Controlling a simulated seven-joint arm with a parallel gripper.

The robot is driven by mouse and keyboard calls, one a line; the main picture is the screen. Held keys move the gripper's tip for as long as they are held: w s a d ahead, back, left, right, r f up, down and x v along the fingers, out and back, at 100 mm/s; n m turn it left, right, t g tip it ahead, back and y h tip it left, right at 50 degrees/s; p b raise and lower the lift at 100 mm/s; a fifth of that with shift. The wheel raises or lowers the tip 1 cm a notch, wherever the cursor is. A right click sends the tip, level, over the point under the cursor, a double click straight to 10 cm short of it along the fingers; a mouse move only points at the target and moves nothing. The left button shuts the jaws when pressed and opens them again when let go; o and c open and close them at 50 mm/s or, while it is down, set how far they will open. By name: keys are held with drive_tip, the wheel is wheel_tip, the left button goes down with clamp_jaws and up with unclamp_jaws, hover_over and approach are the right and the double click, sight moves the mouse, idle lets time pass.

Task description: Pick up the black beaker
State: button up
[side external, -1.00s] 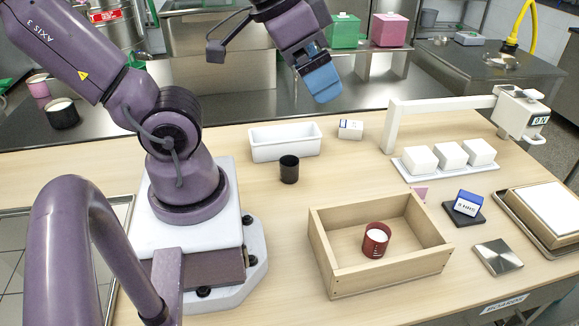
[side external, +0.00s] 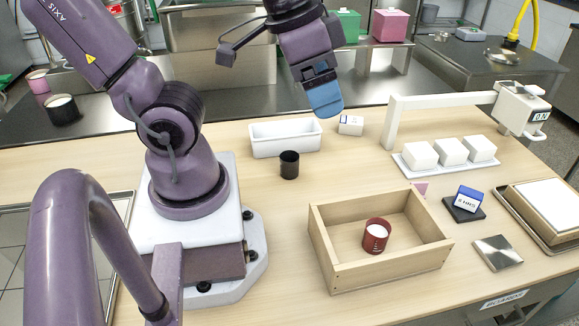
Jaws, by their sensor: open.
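The black beaker (side external: 289,166) stands upright on the wooden table, right of my base and in front of the white tray. My gripper (side external: 327,112), with blue fingers, hangs above the back of the table, up and to the right of the beaker and apart from it. It is open, and I see nothing held in it. Another dark cup with white contents (side external: 62,109) stands on the steel counter at the far left.
A white tray (side external: 285,148) lies just behind the beaker. A small white box (side external: 351,125) is to its right. A wooden box (side external: 335,274) with a red cup (side external: 375,236) stands in front right. Bare table surrounds the beaker's front.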

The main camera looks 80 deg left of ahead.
wheel_tip(320, 180, down, 11)
drive_tip(key=d+m+g+y, duration=0.2)
drive_tip(key=m+g, duration=0.1)
drive_tip(key=g, duration=0.3)
drive_tip(key=m+t+y, duration=0.5)
drive_tip(key=m+y, duration=1.1)
hover_over(290, 164)
drive_tip(key=d, duration=0.4)
wheel_tip(290, 164, down, 12)
drive_tip(key=f, duration=0.6)
drive_tip(key=shift+s+a, duration=0.2)
drive_tip(key=shift+s, duration=0.15)
drive_tip(key=shift+w+a+f, duration=0.15)
drive_tip(key=shift+a, duration=0.65)
drive_tip(key=shift+w+a+f, duration=0.1)
drive_tip(key=shift+a+f, duration=0.05)
drive_tip(key=shift+a, duration=0.7)
drive_tip(key=shift+w+a+f, duration=0.15)
drive_tip(key=shift+a, duration=0.65)
drive_tip(key=c, duration=1)
